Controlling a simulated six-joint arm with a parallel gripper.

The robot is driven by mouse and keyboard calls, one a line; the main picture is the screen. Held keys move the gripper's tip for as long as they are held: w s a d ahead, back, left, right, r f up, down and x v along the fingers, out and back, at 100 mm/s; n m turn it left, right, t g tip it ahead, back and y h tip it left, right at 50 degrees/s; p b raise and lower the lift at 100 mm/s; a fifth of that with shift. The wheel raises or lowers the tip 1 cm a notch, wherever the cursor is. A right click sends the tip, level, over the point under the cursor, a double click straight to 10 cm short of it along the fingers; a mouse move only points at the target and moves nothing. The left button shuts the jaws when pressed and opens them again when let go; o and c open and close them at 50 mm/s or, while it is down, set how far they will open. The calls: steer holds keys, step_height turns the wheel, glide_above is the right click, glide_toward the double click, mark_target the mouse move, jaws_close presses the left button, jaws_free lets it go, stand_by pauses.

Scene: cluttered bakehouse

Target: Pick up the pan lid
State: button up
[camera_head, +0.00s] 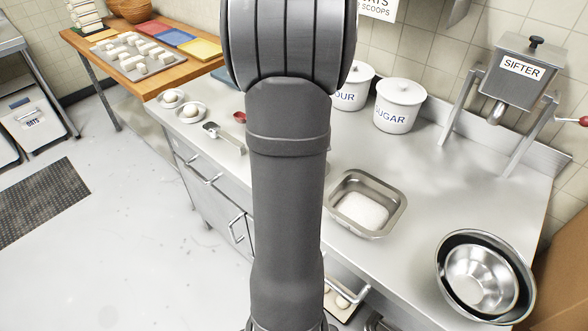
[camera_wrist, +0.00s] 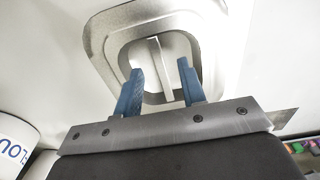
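The pan lid (camera_wrist: 108,38) is a silvery, rounded rectangular piece with a raised rim in the wrist view. A narrow bar handle (camera_wrist: 160,58) stands out of its recessed middle. My gripper (camera_wrist: 159,72) is open, its two blue fingers spread over the lid. The bar shows between the fingers, with a gap on each side; I cannot tell how deep the fingertips reach. In the head view my arm covers the middle of the scene, and neither the gripper nor the lid shows there.
A steel pan of white powder (camera_head: 361,211) and nested bowls (camera_head: 481,283) stand right of my arm on the steel counter (camera_head: 410,250). The sugar canister (camera_head: 399,106), flour canister (camera_head: 352,88) and sifter (camera_head: 522,80) stand behind. Scale-like scoop (camera_head: 221,136) and small bowls (camera_head: 190,111) lie left.

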step_height(320, 180, down, 2)
steer(key=shift+f, duration=0.1)
jaws_close()
steer(key=shift+r, duration=0.2)
